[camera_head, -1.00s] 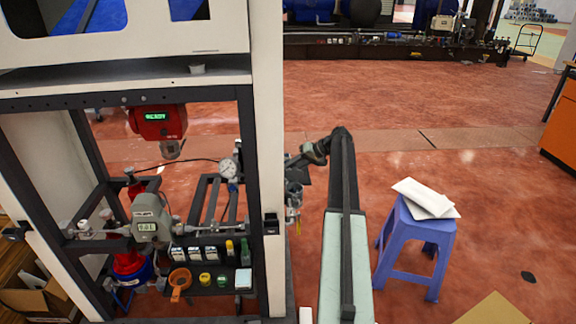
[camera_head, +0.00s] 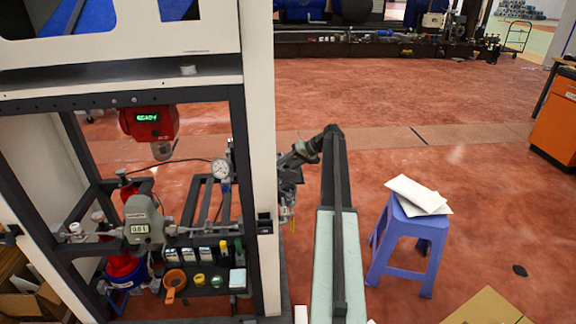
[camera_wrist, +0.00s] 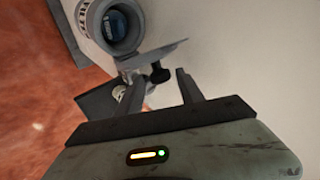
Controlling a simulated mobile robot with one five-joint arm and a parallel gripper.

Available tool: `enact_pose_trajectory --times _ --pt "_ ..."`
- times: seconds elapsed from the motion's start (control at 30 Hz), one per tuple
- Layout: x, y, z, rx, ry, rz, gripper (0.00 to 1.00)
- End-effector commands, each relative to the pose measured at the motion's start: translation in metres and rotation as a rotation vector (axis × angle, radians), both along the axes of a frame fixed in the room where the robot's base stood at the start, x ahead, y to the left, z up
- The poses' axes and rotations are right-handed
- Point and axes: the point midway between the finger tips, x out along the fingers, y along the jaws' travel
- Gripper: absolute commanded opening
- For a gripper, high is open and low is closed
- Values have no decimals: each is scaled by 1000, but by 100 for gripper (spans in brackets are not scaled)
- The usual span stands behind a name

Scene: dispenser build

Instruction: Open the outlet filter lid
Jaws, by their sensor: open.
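In the wrist view a grey cylindrical filter housing (camera_wrist: 108,24) shows its round mouth, with a dark blue inside visible. A flat grey lid plate (camera_wrist: 152,53) stands out below the mouth, seen nearly edge-on, with a black knob (camera_wrist: 160,73) under it. It appears swung away from the mouth. My gripper (camera_wrist: 160,84) is open, its two dark fingers pointing toward the lid with the knob between their tips; contact cannot be told. In the head view my gripper (camera_head: 288,170) is beside the right post of the frame, and the filter there is too small to make out.
The white post (camera_head: 262,130) of the dispenser frame stands close to my gripper. Inside the frame are a red READY unit (camera_head: 148,122), a gauge (camera_head: 221,169) and a shelf of bottles. A purple stool (camera_head: 408,235) with white sheets stands right; red floor is open behind.

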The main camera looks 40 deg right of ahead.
Motion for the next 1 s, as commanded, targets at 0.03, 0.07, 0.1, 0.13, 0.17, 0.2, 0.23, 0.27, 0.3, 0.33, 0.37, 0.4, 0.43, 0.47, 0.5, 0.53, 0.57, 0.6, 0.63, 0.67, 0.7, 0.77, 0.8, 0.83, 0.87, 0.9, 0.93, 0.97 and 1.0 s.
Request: enact_pose_trajectory --times 0.03,0.07,0.1,0.13,0.17,0.2,0.23,0.27,0.3,0.33,0.37,0.4,0.43,0.47,0.5,0.53,0.57,0.6,0.63,0.67,0.7,0.77,0.8,0.83,0.87,0.9,0.93,0.97,1.0 --pt "-4 -3 8 0 0 -1 44" --pt "-6 -5 11 0 0 -1 44" --pt "-10 -7 17 1 0 -2 44" --pt "-14 -10 21 0 0 -1 44" --pt "-17 -12 25 1 0 -1 44" --pt "-22 -15 31 0 0 0 44" --pt "-26 -18 36 -1 0 -1 44" --pt "-30 -21 40 0 0 -2 44" --pt "-35 -25 45 0 0 -2 44" --pt "-38 -27 48 0 1 -1 44" --pt "-41 -28 50 1 1 0 44" --pt "-44 -31 51 0 1 1 44" --pt "-45 -32 52 0 1 1 44" --pt "-46 -32 51 0 1 1 44" --pt "-46 -33 51 0 1 1 44" --pt "-46 -33 50 0 1 1 44" --pt "-46 -33 49 0 1 1 44" --pt "-46 -33 49 0 1 1 44" --pt "-46 -33 49 0 1 1 44" --pt "-46 -33 49 0 1 1 44" --pt "-46 -33 49 0 1 1 44" --pt "-46 -33 49 0 0 0 44" --pt "-46 -33 49 0 0 0 44" --pt "-46 -33 49 0 0 0 44" --pt "-46 -33 49 0 0 0 44" --pt "-47 -32 49 -2 0 2 44" --pt "-49 -30 49 -7 1 8 44" --pt "-54 -27 50 -18 1 19 44" --pt "-64 -20 50 -42 1 44 44"
